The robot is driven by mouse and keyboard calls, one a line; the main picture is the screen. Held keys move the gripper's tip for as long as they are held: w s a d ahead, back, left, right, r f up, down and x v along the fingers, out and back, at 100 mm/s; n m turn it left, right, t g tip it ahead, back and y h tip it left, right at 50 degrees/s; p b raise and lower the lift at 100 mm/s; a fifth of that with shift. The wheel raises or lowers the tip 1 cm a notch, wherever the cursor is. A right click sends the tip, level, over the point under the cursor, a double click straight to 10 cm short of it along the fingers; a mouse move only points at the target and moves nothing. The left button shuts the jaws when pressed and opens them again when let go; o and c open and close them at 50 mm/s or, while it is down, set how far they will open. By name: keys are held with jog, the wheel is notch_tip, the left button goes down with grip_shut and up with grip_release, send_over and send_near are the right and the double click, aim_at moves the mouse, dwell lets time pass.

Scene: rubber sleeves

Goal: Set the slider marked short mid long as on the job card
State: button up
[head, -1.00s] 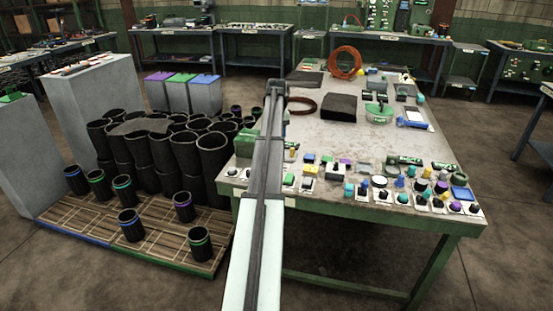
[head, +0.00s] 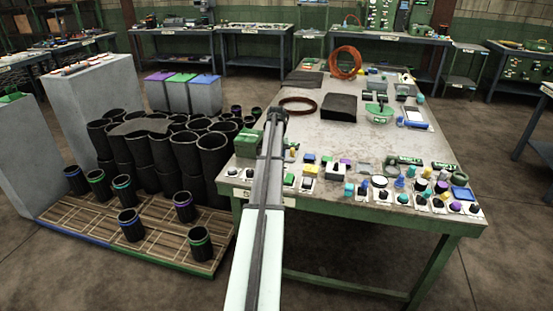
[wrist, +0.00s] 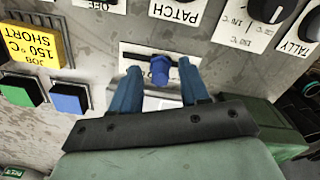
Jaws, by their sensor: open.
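In the wrist view a blue slider knob (wrist: 160,70) stands in a dark slot on a white plate (wrist: 128,48), near the middle of the slot. My gripper (wrist: 158,74) is open, with one blue finger on each side of the knob; I cannot tell whether either touches it. The gripper body hides the lower plate, and no short, mid or long marks can be read there. A yellow card (wrist: 30,42) at the left reads upside down "150 °C" and "SHORT", with a less clear third line. In the head view my gripper (head: 277,114) is over the bench's left side, its fingers hidden.
Close by in the wrist view are a green button (wrist: 22,90), a blue button (wrist: 70,97), a PATCH label (wrist: 178,10) and a black TALLY knob (wrist: 308,25). The bench (head: 330,145) has several other controls along its front. Black sleeves (head: 185,150) stand left of it.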

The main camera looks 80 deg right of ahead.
grip_shut()
dwell(0.3)
dwell(0.3)
